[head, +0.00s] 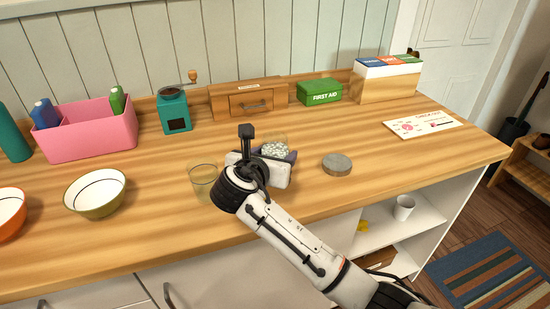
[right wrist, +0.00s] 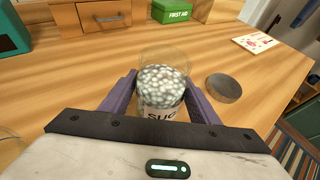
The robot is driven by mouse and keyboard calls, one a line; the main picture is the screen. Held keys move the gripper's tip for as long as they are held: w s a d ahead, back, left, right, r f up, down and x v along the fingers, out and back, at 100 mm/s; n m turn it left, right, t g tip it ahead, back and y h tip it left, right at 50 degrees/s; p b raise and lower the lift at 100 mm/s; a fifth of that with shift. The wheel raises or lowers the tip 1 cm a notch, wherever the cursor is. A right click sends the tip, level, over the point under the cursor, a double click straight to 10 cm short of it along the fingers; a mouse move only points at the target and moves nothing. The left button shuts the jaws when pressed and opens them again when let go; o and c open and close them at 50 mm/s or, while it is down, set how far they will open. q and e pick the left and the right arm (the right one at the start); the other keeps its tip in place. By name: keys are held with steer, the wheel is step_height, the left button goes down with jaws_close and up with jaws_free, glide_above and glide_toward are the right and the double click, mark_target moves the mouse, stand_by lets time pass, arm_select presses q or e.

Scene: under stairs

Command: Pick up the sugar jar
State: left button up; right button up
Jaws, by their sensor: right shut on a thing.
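The sugar jar (right wrist: 160,100) is a clear jar full of pale lumps, with a label partly reading "SUG" in the right wrist view. It is open at the top. In the head view its top (head: 274,147) shows just behind my right gripper (head: 272,155), which hides the lower part. My right gripper (right wrist: 160,103) is shut on the jar, one purple finger on each side. I cannot tell whether the jar is touching the counter. A round grey lid (head: 337,164) lies on the counter to the right of the jar. My left gripper is not in view.
A glass (head: 203,182) stands close to the left of my right gripper. Bowls (head: 95,193), a pink caddy (head: 85,132), a teal grinder (head: 174,112), a drawer box (head: 247,100) and a green first aid box (head: 320,92) stand around. A card (head: 422,124) lies at right.

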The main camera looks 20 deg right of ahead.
steer(key=shift+r, duration=0.2)
step_height(320, 180, up, 10)
steer(key=shift+f, duration=0.25)
stand_by(0.8)
steer(key=shift+r+p, duration=0.15)
steer(key=shift+p, duration=0.15)
steer(key=o, duration=0.8)
jaws_close()
